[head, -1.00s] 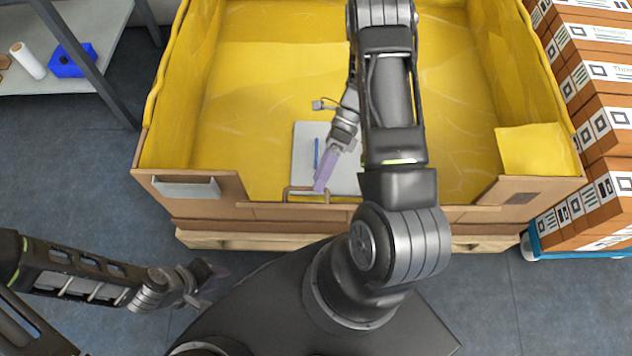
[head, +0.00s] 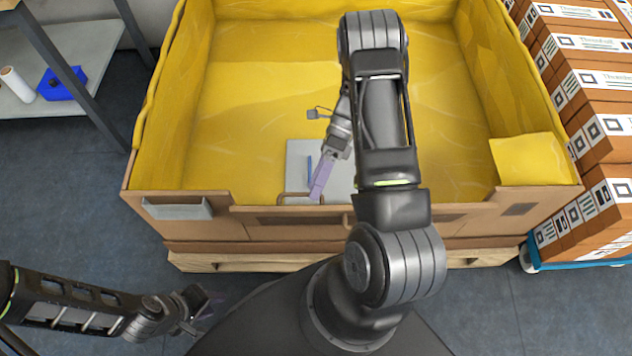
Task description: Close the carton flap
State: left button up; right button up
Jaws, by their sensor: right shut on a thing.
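The carton (head: 190,230) is a large brown box with a yellow lining, on a wooden pallet (head: 300,261). Its front flap (head: 335,228) spans the lower middle of the front wall and shows dark slots on its face. My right gripper (head: 317,191), with pale purple fingers, reaches down inside the carton to the flap's top edge and is shut there; the exact grip is too small to see. A brown loop (head: 283,198) stands at that edge beside the fingers. My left gripper (head: 210,303) hangs low at the left, away from the carton; its fingers are blurred against the floor.
A grey-white flat item (head: 298,160) with a blue strip lies behind the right gripper inside the carton. Stacked brown boxes (head: 600,125) stand on a blue dolly (head: 585,264) at the right. A shelf (head: 70,100) stands at the left. Floor is clear between.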

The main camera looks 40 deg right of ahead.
jog(key=shift+s+d+f, duration=0.4)
jog(key=shift+d, duration=0.2)
notch_tip(320, 180, up, 2)
jog(key=shift+w+r+p, duration=0.1)
jog(key=shift+r+p, duration=0.05)
jog(key=shift+p, duration=0.2)
jog(key=c, duration=0.8)
jog(key=r+p, duration=0.1)
jog(key=r, duration=0.1)
jog(key=r+p, duration=0.2)
jog(key=r, duration=0.1)
jog(key=a+r+p, duration=0.1)
jog(key=r, duration=0.2)
jog(key=shift+w+r, duration=0.25)
jog(key=shift+a, duration=0.1)
